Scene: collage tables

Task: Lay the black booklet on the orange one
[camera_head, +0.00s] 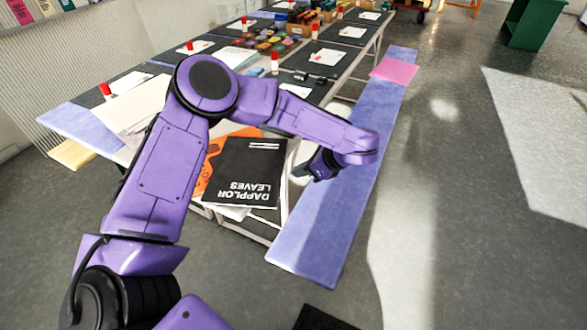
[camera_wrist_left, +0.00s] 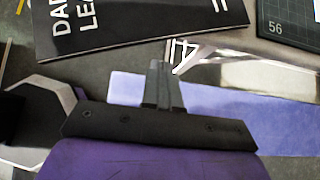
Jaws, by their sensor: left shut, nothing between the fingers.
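The black booklet (camera_head: 250,165), with white "DAPPLOR LEAVES" lettering, lies near the front end of the long table. It overlaps the orange booklet (camera_head: 211,158), which shows along its left and back edges; the rest of the orange one is hidden. In the left wrist view the black booklet (camera_wrist_left: 150,22) crosses the top, apart from the fingers. My left gripper (camera_head: 318,166) is to the right of the booklets, beyond the table edge and above the bench. Its fingers (camera_wrist_left: 163,85) are together and empty. My right gripper is out of view.
A long bench with a lilac top (camera_head: 330,222) runs along the table's right side, with a pink sheet (camera_head: 394,71) farther back. Dark mats, papers, and red-capped glue sticks (camera_head: 275,62) line the table. White sheets lie under the booklets.

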